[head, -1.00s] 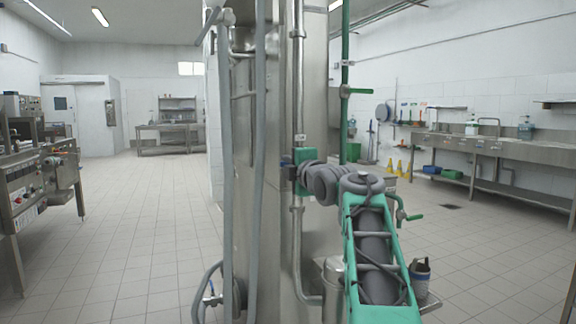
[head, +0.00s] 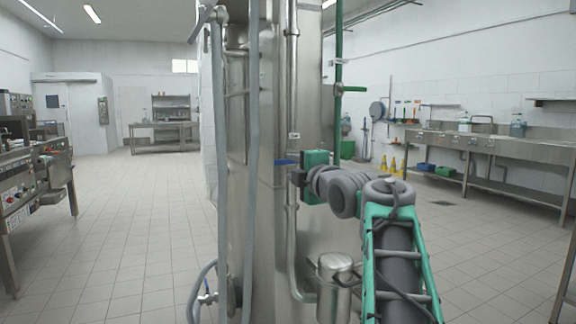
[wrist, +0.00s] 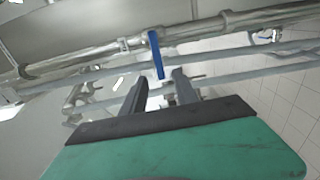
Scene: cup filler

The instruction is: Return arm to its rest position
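My gripper (wrist: 160,85) is open in the wrist view. Its two dark fingers stand apart with nothing held between them. A blue lever (wrist: 156,55) on a steel pipe shows just beyond the fingertips, apart from them as far as I can tell. In the head view my gripper (head: 294,176) is a green block with its fingers toward the pipe, just right of and below the blue lever (head: 286,162). My green and grey arm reaches up from the lower right with its elbow bent.
A tall steel column (head: 264,240) with vertical pipes stands close in front. A steel canister (head: 335,285) sits low beside my arm. A green valve handle (head: 352,88) is above right. Steel counters (head: 490,143) line the right wall. The tiled floor (head: 150,240) at left is clear.

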